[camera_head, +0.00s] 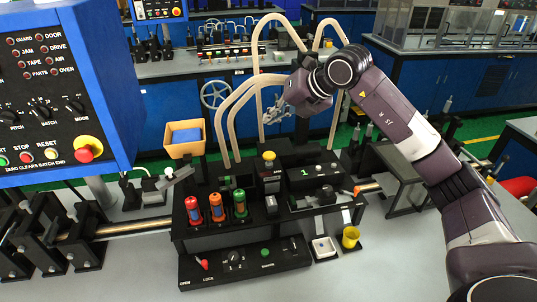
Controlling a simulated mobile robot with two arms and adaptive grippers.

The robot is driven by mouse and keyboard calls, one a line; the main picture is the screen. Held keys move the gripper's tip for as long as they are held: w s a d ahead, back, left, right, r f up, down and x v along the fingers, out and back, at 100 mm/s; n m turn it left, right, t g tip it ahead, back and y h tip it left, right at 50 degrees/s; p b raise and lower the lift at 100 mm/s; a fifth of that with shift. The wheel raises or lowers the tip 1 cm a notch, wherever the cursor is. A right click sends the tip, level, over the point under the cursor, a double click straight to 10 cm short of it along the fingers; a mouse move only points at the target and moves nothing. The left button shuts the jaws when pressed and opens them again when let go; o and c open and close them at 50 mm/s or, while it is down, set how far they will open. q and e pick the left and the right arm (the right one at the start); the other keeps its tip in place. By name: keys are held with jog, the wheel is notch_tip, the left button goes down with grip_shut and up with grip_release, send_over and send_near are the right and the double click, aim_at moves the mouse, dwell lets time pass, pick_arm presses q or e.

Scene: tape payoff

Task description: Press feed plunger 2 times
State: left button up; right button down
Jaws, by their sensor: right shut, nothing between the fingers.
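The feed plunger appears to be the yellow-capped part (269,156) standing upright on the black machine (222,235) in the middle of the bench. A small display (305,172) beside it on the right shows a green 1. My right gripper (270,118) is shut and empty. In the picture it is above the yellow cap, with a visible gap between them. The right arm comes in from the right edge. My left gripper is not in view.
Red, orange and green-topped cylinders (216,207) stand left of the plunger. Beige hoses (225,125) arch behind it, close to my gripper. A blue control panel (60,90) fills the upper left. A yellow cup (350,237) stands front right.

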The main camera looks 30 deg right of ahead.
aim_at(272, 155)
notch_tip(272, 155, down, 3)
jog(key=shift+a+f+b, duration=0.1)
jog(key=shift+b, duration=0.95)
notch_tip(272, 155, down, 5)
jog(key=b, duration=0.3)
jog(key=shift+r, duration=0.2)
jog(key=shift+f+b, duration=0.35)
jog(key=shift+b, duration=0.1)
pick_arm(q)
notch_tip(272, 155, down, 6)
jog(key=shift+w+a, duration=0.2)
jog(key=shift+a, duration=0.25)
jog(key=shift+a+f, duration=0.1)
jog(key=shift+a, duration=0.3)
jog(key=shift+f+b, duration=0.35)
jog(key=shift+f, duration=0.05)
pick_arm(e)
jog(key=shift+f, duration=0.4)
